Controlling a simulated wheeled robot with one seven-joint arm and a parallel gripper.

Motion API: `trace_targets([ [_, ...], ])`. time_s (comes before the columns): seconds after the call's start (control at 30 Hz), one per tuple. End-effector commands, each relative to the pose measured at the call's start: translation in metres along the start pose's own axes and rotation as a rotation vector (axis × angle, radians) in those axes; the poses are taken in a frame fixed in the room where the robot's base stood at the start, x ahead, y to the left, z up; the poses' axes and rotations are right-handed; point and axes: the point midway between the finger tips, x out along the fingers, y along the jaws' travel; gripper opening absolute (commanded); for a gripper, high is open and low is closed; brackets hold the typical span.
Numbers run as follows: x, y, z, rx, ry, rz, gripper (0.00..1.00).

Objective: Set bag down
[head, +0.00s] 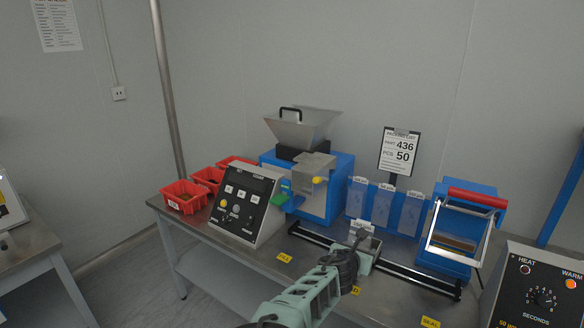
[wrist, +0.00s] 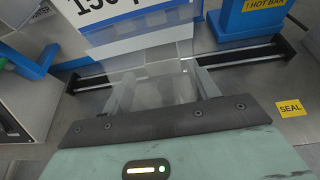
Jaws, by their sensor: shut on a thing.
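My gripper (head: 362,243) is over the front middle of the bench, above the black rail. In the wrist view its fingers (wrist: 163,88) are shut on a clear plastic bag (wrist: 168,62). The bag is hard to make out against the grey bench; its contents cannot be told. A white card with large figures shows just beyond the fingers in the wrist view, and a small white label (head: 362,227) shows above the gripper in the head view. Whether the bag touches the bench or rail is hidden.
The black rail (head: 422,284) runs along the bench, with yellow FILL (head: 285,258) and SEAL (head: 430,322) markers in front. A blue hopper machine (head: 340,190) and control box (head: 243,205) stand left. A blue sealer with a red handle (head: 477,198) stands right. Red bins (head: 183,195) sit far left.

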Motion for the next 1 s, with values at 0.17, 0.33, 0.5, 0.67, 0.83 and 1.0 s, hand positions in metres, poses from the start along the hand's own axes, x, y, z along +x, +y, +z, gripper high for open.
trace_targets([
  [0.17, 0.009, -0.036, -0.013, -0.051, -0.005, 0.102, 0.37],
  [0.33, 0.004, -0.071, -0.015, -0.106, -0.005, 0.238, 0.37],
  [0.5, -0.012, -0.099, -0.010, -0.159, -0.004, 0.372, 0.37],
  [0.67, -0.032, -0.116, -0.003, -0.204, -0.004, 0.479, 0.37],
  [0.83, -0.047, -0.125, 0.001, -0.231, -0.002, 0.550, 0.37],
  [1.0, -0.058, -0.132, -0.007, -0.239, 0.002, 0.576, 0.37],
])
